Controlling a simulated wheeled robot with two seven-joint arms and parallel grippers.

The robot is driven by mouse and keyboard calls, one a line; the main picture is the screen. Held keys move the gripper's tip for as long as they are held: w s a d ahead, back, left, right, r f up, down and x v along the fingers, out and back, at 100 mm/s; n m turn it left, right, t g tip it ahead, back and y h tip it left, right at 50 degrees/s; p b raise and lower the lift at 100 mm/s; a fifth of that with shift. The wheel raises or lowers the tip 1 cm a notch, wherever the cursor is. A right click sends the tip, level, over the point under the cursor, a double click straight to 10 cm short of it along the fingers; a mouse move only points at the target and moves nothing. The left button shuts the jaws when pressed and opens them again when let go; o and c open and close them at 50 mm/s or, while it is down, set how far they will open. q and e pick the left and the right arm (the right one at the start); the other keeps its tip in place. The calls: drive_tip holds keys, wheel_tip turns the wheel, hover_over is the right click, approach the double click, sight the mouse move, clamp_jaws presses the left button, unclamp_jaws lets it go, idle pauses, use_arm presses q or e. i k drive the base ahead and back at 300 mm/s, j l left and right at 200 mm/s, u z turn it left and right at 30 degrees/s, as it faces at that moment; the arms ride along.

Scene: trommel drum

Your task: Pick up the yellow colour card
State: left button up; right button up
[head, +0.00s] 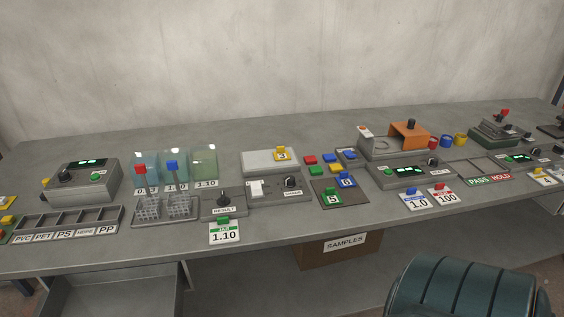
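A yellow card (282,154) marked 3, with a small yellow block grip, sits on top of the pale grey box (258,162) near the middle of the bench. Similar cards, a blue one (346,181) and a green one (332,198), both appearing marked 5, lie on a dark tray (322,186) to its right. Other yellow-topped pieces show at the left edge (7,202), and a white card with a yellow grip (544,177) lies at the far right. Neither of my grippers is in view.
Green, red and blue blocks (310,160) lie right of the grey box. Glass tanks (205,163) stand left, an orange machine (409,136) right. The dark green drum (462,288) is in front. The back strip of bench is clear.

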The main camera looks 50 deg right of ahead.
sight(281, 154)
drive_tip(key=j+z, duration=0.1)
drive_tip(key=z, duration=0.35)
drive_tip(key=i+j+z, duration=0.1)
drive_tip(key=z, duration=0.3)
drive_tip(key=j+z, duration=0.15)
drive_tip(key=z, duration=0.3)
drive_tip(key=j+z, duration=0.1)
drive_tip(key=z, duration=0.3)
